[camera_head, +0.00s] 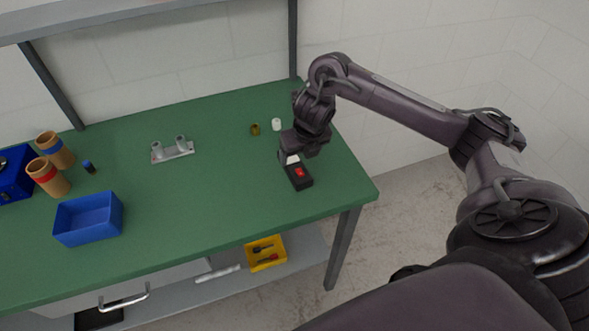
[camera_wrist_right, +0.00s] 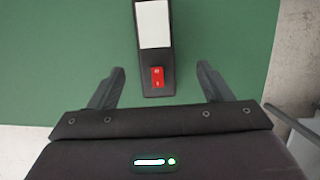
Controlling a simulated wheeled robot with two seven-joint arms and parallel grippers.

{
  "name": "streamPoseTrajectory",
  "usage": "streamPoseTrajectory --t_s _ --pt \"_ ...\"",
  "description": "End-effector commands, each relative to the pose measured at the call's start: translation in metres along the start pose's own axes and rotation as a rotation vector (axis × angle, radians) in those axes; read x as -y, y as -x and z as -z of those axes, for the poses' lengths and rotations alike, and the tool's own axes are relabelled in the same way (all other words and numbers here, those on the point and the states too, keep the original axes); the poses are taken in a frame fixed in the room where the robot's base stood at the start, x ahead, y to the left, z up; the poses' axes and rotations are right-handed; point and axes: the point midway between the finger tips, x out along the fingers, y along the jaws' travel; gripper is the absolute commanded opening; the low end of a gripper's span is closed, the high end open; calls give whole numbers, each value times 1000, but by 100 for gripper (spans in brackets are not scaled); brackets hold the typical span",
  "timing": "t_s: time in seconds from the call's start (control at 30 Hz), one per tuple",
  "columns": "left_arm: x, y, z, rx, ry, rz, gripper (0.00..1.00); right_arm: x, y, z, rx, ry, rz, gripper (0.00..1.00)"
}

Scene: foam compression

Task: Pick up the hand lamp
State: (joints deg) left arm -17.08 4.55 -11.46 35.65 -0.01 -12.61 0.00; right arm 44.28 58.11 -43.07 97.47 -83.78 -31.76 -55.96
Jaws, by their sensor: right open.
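The hand lamp is a black slim box with a white panel and a red switch. In the head view the lamp (camera_head: 299,178) lies on the green table near its right end. My right gripper (camera_head: 290,156) is just above the lamp's far part and hides some of it. In the right wrist view the lamp (camera_wrist_right: 156,55) reaches from the top edge down between the fingers. My right gripper (camera_wrist_right: 160,85) is open, with a finger on each side of the lamp's red-switch end and a gap on both sides. My left gripper is not in view.
The green table (camera_head: 215,200) is clear around the lamp. A small white cylinder (camera_head: 276,124) and a brass-coloured one (camera_head: 255,129) stand behind it. A grey two-post fixture (camera_head: 172,151), a blue bin (camera_head: 88,218) and brown cups (camera_head: 48,177) are farther left. A yellow bin (camera_head: 264,254) sits below.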

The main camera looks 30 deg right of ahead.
Motion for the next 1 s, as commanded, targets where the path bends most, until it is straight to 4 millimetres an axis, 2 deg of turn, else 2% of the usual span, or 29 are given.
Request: streamPoseTrajectory --t_s 0.23,0.33,0.47,0.67,0.77,1.0 --pt "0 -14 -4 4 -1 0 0 -7 -38 -1 -3 -5 -5 73" --pt "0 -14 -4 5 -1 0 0 -6 -49 -3 -2 -3 -2 73" --pt "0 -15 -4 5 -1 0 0 -5 -57 -4 1 -3 0 73" --pt "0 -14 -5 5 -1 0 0 -5 -57 -4 2 -3 0 73" --pt "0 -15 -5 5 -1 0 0 -5 -57 -4 2 -3 0 62" --pt "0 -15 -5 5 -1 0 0 -5 -57 -4 3 -3 0 31"
